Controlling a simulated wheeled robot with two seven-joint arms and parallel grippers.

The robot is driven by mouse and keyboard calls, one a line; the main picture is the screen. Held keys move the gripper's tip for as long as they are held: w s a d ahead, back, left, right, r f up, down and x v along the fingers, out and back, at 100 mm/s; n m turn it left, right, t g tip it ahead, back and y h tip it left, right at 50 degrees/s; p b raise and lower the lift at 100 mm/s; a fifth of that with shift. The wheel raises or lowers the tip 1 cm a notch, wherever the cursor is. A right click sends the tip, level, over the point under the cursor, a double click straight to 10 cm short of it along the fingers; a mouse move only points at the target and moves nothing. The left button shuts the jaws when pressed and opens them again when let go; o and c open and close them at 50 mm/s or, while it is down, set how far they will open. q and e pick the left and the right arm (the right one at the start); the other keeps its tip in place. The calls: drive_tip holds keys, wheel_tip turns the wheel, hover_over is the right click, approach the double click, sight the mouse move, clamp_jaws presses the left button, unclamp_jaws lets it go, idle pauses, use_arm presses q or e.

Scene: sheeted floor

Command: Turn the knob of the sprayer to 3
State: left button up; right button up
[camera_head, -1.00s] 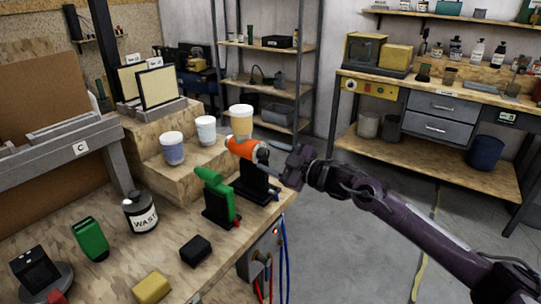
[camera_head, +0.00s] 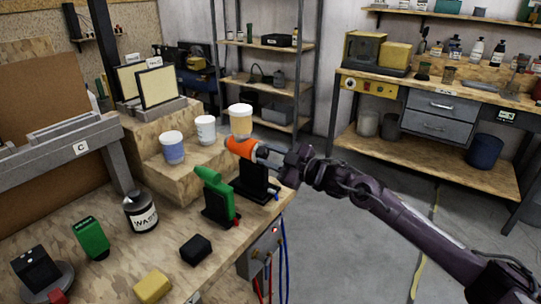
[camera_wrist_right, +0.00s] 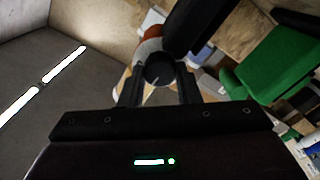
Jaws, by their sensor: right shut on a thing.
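An orange sprayer (camera_head: 241,147) with a white cup (camera_head: 240,118) on top sits on a black stand (camera_head: 254,180) near the bench's right edge. My right gripper (camera_head: 268,153) reaches it from the right, at its rear end. In the right wrist view the dark round knob (camera_wrist_right: 159,70) sits between the two fingers (camera_wrist_right: 159,85), and the gripper is shut on it. A short pale line shows on the knob's face; any numbers are too small to read. A green sprayer (camera_head: 214,195) stands beside it on another black stand. My left gripper is out of view.
White cups (camera_head: 172,148) stand on a wooden step behind. A waste jar (camera_head: 140,212), a black block (camera_head: 195,250) and a yellow block (camera_head: 152,287) lie on the bench. Open floor (camera_head: 345,240) is to the right.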

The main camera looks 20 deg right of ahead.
drive_tip(key=shift+r+m+p, duration=0.15)
drive_tip(key=shift+m+p, duration=0.35)
drive_tip(key=shift+p, duration=0.05)
drive_tip(key=m+p, duration=0.5)
drive_tip(key=m, duration=0.1)
drive_tip(key=shift+r+p, duration=0.1)
drive_tip(key=shift+p, duration=0.3)
drive_tip(key=m+p, duration=0.2)
drive_tip(key=m, duration=0.1)
drive_tip(key=shift+f+m+p, duration=0.2)
drive_tip(key=shift+m+p, duration=0.5)
drive_tip(key=o, duration=1)
drive_tip(key=shift+d, duration=0.1)
